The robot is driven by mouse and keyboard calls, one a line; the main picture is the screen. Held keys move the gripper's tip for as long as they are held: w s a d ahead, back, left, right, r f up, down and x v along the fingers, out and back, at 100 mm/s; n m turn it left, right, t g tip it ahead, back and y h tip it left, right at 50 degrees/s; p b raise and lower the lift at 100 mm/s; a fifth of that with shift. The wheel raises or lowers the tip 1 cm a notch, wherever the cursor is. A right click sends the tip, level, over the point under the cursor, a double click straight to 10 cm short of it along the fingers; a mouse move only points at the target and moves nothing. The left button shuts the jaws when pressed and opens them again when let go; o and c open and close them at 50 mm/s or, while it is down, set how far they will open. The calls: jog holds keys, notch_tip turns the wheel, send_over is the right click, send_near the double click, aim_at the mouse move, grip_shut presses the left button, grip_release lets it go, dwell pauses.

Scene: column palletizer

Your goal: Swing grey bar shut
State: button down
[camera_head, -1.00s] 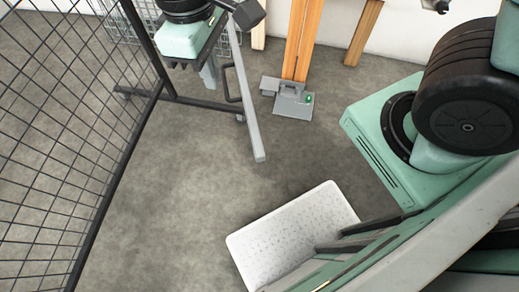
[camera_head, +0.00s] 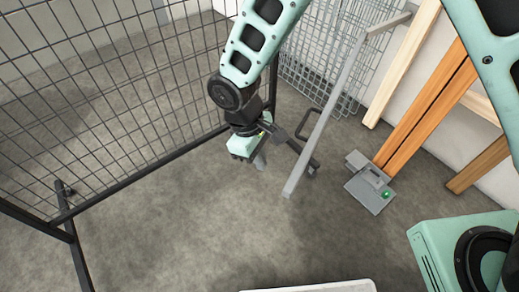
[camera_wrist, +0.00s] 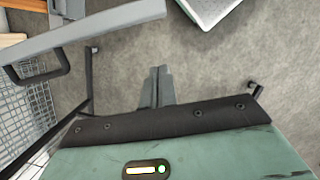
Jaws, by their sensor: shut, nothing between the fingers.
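The grey bar (camera_head: 338,98) slants across the head view, its free end low near the middle and its far end at the upper right. A dark loop handle (camera_head: 309,124) sticks out from its left side. In the wrist view the bar (camera_wrist: 90,28) crosses the upper left, with its handle (camera_wrist: 38,76) below it. My gripper (camera_head: 260,162) hangs left of the bar's lower end, apart from it in the picture. Its fingers (camera_wrist: 156,76) are together and empty over the floor in the wrist view.
A black mesh fence (camera_head: 110,90) stands on the left. A grey box with a green light (camera_head: 370,184) sits by the orange post (camera_head: 425,105) at right. A white panel (camera_head: 310,287) shows at the bottom edge. Bare floor (camera_head: 200,230) lies in front.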

jog(key=s+d+f, duration=0.2)
jog(key=d+f, duration=0.2)
jog(key=shift+s+d+p, duration=0.2)
jog(key=shift+s+p, duration=0.1)
jog(key=shift+p, duration=0.05)
jog(key=shift+f, duration=0.1)
